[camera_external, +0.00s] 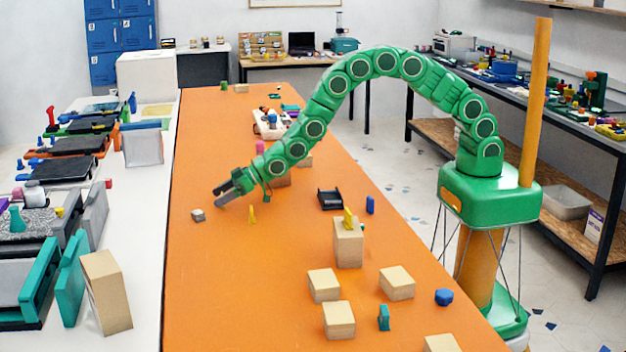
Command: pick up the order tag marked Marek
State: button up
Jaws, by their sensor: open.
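My gripper (217,199) is at the end of my green arm, low over the orange table (215,290) on its left side. Its dark jaws are open and point left and down, and I see nothing between them. A small grey block (198,215) lies on the table just left of and below the fingertips, apart from them. I cannot read the name Marek on anything here, and I cannot tell which item is the order tag. A small yellow piece (252,214) stands to the right of the jaws.
Wooden blocks (323,286) stand in the front right of the table. A taller block (348,246) has a yellow piece on top. A black tray (330,199) lies right of centre. Printers (68,170) line the white counter at left. The table's front left is clear.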

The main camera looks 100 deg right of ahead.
jog(key=c, duration=1)
jog(key=shift+r, duration=0.1)
jog(key=shift+c, duration=0.2)
